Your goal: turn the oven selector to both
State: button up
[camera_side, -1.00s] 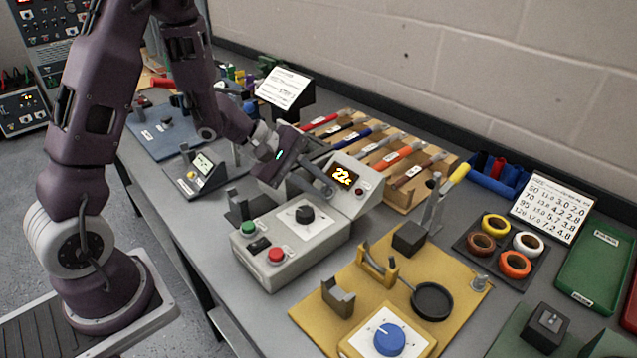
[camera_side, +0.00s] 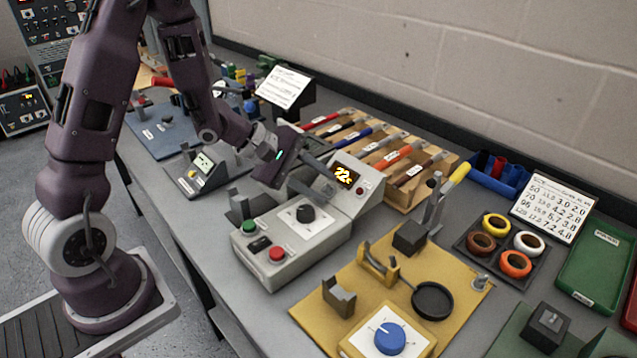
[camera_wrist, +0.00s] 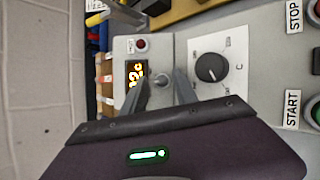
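The grey control box (camera_side: 283,270) carries a black rotary knob (camera_side: 305,213) on a white dial plate, which looks like the oven selector. In the wrist view the knob (camera_wrist: 210,67) sits right of my fingers, with a light pointer mark; the dial's labels are too small to read, apart from what looks like a C. My gripper (camera_side: 329,187) is above the back of the box, by the display housing. In the wrist view my gripper (camera_wrist: 160,73) has its fingers apart with nothing held.
A lit orange display (camera_side: 343,174) stands on the sloped housing behind the knob. A green button (camera_side: 248,227) and a red button (camera_side: 276,255) are at the box's front. A yellow board (camera_side: 310,312) with a blue knob (camera_side: 389,338) lies to the right. A tool rack (camera_side: 447,160) is behind.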

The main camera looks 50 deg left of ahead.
jog(key=shift+f, duration=0.1)
dwell(0.3)
jog(key=m+g, duration=0.1)
jog(key=m, duration=0.3)
jog(key=shift+w+a+g, duration=0.1)
jog(key=shift+g, duration=0.3)
jog(key=m, duration=0.1)
jog(key=m+g+y, duration=0.1)
jog(key=m, duration=0.1)
jog(key=m+g, duration=0.1)
jog(key=m, duration=0.1)
jog(key=shift+w+r, duration=0.2)
jog(key=shift+r, duration=0.05)
notch_tip(320, 180, up, 7)
jog(key=s+a+m, duration=0.1)
jog(key=s+a, duration=0.1)
jog(key=s, duration=0.1)
jog(key=s+d+r+m, duration=0.4)
jog(key=s+d+r, duration=0.3)
jog(key=s, duration=0.2)
jog(key=s+a+r+m+t+y, duration=0.1)
jog(key=s+m+y, duration=0.3)
jog(key=s, duration=1)
jog(key=shift+a+r+m+t+y, duration=0.3)
jog(key=shift+a+r, duration=0.05)
jog(key=shift+a, duration=0.1)
